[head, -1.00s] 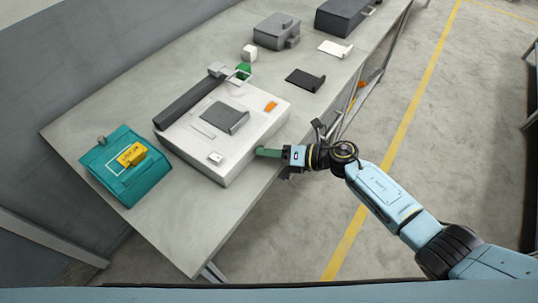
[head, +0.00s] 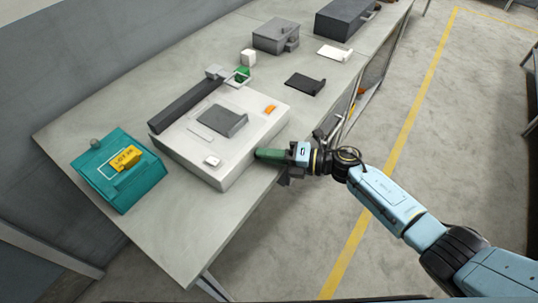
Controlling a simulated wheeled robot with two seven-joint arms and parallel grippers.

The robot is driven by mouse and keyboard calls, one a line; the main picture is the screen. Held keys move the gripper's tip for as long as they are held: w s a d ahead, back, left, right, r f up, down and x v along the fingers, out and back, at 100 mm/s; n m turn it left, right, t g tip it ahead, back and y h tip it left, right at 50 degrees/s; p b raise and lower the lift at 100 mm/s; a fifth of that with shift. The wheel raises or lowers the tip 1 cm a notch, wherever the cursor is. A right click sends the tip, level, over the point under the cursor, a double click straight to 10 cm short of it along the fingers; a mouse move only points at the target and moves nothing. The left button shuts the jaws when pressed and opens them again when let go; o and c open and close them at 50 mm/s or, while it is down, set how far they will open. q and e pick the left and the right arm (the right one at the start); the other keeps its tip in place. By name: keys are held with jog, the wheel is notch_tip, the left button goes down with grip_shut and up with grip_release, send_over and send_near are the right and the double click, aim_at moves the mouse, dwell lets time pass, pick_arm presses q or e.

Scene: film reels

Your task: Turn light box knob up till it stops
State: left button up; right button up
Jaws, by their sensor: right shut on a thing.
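The light box appears to be the white, low box (head: 180,149) on the table, with a dark bar along its far left edge and a grey plate on top. My right gripper (head: 262,154) comes in from the right, its green fingers against the right side wall of the box near the front corner. It is shut on the knob there. The knob itself is hidden by the fingers, so its angle cannot be seen. My left gripper is not in view.
A teal box (head: 113,187) with a yellow tag (head: 126,158) stands left of the light box. A black piece (head: 305,84), a white piece (head: 335,53) and grey boxes (head: 275,37) lie farther back. The table's (head: 215,222) front corner is bare.

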jog(key=o, duration=0.7)
jog(key=shift+s+d, duration=0.1)
jog(key=shift+d, duration=0.45)
jog(key=v, duration=0.7)
jog(key=shift+r, duration=0.1)
